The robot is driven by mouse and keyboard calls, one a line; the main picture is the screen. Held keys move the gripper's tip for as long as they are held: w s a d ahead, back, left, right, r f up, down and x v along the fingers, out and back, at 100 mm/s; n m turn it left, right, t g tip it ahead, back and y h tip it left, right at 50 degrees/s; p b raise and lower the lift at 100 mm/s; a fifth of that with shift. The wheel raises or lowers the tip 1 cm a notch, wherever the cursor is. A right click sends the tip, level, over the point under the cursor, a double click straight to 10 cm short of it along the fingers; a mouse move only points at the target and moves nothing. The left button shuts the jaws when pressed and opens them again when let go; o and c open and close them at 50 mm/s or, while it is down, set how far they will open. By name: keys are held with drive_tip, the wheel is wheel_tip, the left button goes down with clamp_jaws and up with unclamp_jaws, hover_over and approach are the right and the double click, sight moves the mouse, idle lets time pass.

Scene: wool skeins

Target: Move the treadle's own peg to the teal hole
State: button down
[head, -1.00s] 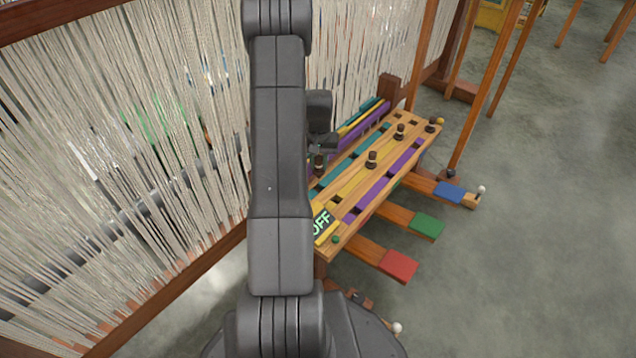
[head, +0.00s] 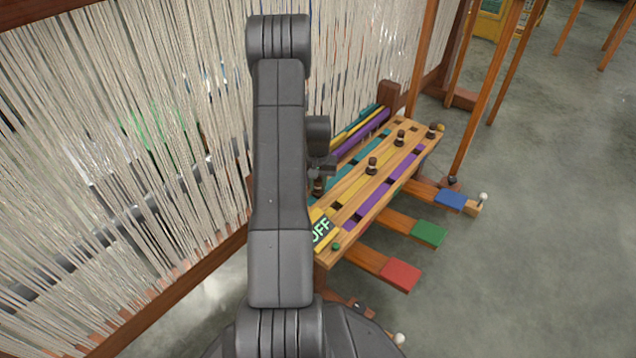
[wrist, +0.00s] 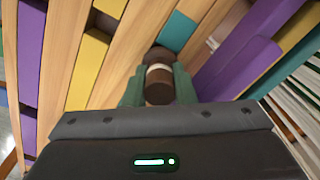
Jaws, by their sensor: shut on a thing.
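My gripper (wrist: 159,92) is shut on a dark brown peg (wrist: 159,70) with a pale band, one green finger on each side. In the head view my gripper (head: 322,172) and the held peg (head: 318,187) show beside my arm, over the near left part of the slotted wooden board. A teal patch (wrist: 177,31) lies just beyond the peg in the wrist view. A teal strip (head: 345,170) runs along the board in the head view. I cannot tell whether the peg's lower end is in a hole.
Other dark pegs stand on the board: one in the middle (head: 371,165), one farther back (head: 400,137) and one at the far end (head: 433,131). Red (head: 401,274), green (head: 429,233) and blue (head: 450,199) treadles stick out right. Hanging warp threads (head: 110,150) fill the left.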

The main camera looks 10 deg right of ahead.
drive_tip(key=shift+f, duration=0.2)
drive_tip(key=c, duration=1.5)
unclamp_jaws()
wheel_tip(320, 180, up, 13)
drive_tip(key=p, duration=0.5)
drive_tip(key=shift+r+p, duration=0.15)
drive_tip(key=shift+p, duration=0.25)
